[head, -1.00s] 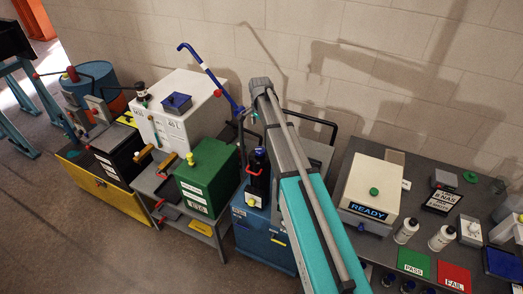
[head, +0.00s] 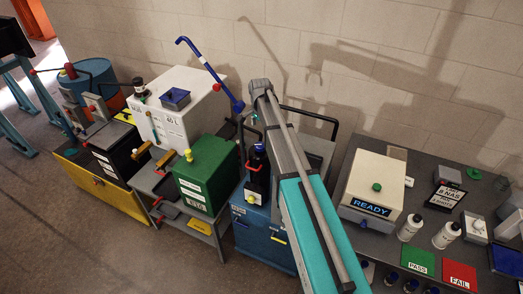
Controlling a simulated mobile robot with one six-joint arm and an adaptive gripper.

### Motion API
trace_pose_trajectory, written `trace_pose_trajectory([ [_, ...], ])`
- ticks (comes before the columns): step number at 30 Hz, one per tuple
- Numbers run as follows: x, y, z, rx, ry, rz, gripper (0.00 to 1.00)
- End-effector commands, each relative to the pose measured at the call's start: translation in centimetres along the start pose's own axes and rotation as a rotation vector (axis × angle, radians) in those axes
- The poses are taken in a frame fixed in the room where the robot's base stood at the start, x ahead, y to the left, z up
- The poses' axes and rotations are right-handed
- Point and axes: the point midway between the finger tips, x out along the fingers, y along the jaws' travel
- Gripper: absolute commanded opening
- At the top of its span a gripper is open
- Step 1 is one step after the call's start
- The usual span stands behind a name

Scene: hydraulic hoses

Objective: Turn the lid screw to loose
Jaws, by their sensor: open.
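I cannot tell for certain which part is the lid screw. A green round knob (head: 377,187) sits on the lid of a cream box (head: 372,171) marked READY. A yellow knob (head: 189,155) stands on top of a green box (head: 208,172), and a blue square cap (head: 175,98) sits on a white tank (head: 190,118). My teal and grey arm rises from the bottom centre, between the green box and the cream box. Its far end bends over near the wall, and my gripper is hidden from this view.
White bottles (head: 411,229), a green PASS plate (head: 419,263) and a red FAIL plate (head: 460,275) crowd the right table. A blue bent pipe (head: 204,64) stands up near my arm. The floor at front left is clear.

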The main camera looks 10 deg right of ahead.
Motion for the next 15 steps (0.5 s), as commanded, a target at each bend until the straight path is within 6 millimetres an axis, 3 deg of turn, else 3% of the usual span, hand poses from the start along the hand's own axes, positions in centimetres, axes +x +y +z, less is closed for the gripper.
trace_pose_trajectory([
  [15, 4.3, 0.0, 0.0, 0.0, 0.0, 0.0, 1.0],
])
